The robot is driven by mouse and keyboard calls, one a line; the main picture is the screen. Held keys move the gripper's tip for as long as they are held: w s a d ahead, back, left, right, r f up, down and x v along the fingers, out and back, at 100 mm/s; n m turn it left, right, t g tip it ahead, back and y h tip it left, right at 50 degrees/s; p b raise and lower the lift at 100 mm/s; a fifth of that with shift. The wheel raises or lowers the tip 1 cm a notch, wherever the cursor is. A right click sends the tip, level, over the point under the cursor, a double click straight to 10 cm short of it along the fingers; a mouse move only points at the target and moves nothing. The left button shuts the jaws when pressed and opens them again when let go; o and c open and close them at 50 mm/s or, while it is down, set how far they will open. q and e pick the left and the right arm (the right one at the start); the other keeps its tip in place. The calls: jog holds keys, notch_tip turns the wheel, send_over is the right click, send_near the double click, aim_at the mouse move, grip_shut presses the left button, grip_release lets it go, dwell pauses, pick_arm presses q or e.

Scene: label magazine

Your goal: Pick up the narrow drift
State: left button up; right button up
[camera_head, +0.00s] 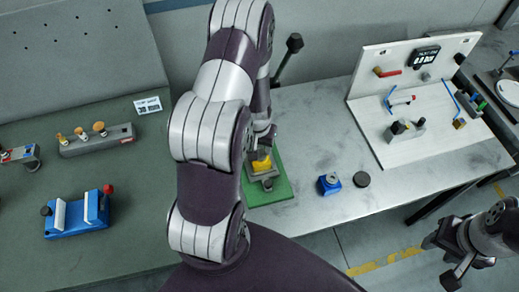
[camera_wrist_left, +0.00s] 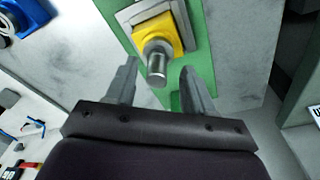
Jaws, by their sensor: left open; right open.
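I cannot tell for certain which piece is the narrow drift. Several pegs with orange-brown tops (camera_head: 98,128) stand in a grey rack (camera_head: 110,141) at the left of the head view. A grey metal cylinder (camera_wrist_left: 157,65) sticks out of a yellow block (camera_wrist_left: 165,32) in the left wrist view. The yellow block also shows in the head view (camera_head: 261,164), on a grey fixture over a green plate (camera_head: 277,192). My left gripper (camera_wrist_left: 158,72) is open, its fingers either side of the cylinder, not visibly gripping it. My right gripper (camera_head: 458,272) is open and empty, low at the right.
A blue vise-like fixture (camera_head: 78,217) with a red knob stands front left. A small blue block (camera_head: 329,184) and a black disc (camera_head: 362,179) lie right of the green plate. A white tool board (camera_head: 420,120) stands at the back right. The bench's front middle is clear.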

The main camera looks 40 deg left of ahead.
pick_arm(q)
jog(key=shift+d, duration=0.45)
jog(key=shift+a+f, duration=0.15)
jog(key=shift+a, duration=0.15)
grip_shut()
